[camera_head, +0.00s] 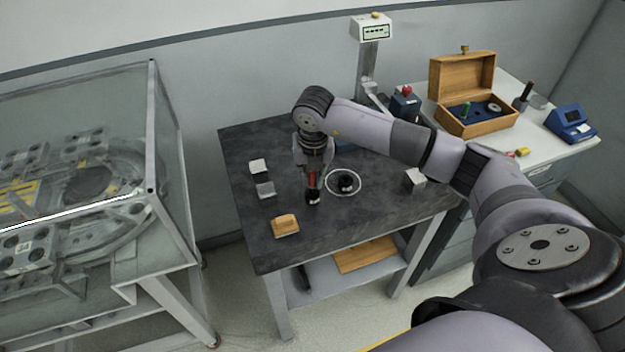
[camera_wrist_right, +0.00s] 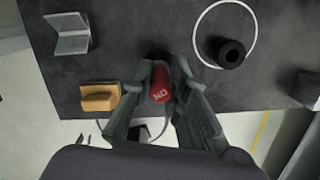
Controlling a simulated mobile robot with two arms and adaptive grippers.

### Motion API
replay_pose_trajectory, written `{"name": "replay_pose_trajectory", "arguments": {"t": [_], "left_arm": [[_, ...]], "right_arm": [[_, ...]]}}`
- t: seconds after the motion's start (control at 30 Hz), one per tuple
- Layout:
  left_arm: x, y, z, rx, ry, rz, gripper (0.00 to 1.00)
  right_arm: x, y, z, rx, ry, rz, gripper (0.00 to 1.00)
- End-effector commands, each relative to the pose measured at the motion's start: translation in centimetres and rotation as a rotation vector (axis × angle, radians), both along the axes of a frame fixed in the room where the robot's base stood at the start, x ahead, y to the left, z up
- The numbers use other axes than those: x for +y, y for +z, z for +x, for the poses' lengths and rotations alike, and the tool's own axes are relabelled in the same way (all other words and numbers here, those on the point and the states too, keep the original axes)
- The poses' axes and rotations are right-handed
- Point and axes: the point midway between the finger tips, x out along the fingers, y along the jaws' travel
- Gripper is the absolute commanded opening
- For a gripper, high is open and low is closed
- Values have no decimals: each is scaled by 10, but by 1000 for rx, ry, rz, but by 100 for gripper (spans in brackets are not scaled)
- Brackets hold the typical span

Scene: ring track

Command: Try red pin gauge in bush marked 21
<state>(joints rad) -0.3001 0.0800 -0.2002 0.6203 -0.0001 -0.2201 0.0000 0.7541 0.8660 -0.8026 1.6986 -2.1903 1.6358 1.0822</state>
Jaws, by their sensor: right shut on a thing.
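The red pin gauge (camera_head: 312,179) is upright between the fingers of my right gripper (camera_head: 313,185), which is shut on it. In the wrist view its red end (camera_wrist_right: 160,84) with white lettering shows between the fingertips (camera_wrist_right: 160,92). A black bush (camera_head: 312,199) with a pale mark stands directly under the pin; it shows partly behind the pin in the wrist view (camera_wrist_right: 158,55). I cannot tell whether the pin's lower end is inside it. A second black bush (camera_head: 347,184) stands in a white ring, also in the wrist view (camera_wrist_right: 229,52). No number is legible. My left gripper is out of view.
On the dark table (camera_head: 290,250) are a wooden block (camera_head: 285,225), a grey V-block (camera_head: 265,189), a pale block (camera_head: 258,167) and another pale block (camera_head: 415,179). An open wooden case (camera_head: 470,125) sits on the bench at right. A glass-covered machine (camera_head: 80,200) stands at left.

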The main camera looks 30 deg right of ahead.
Motion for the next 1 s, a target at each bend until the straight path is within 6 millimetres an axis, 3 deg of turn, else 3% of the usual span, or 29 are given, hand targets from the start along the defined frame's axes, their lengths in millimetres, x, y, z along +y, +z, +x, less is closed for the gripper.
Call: {"name": "replay_pose_trajectory", "arguments": {"t": [1.0], "left_arm": [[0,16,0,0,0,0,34]], "right_arm": [[0,29,0,-1,0,0,0]]}}
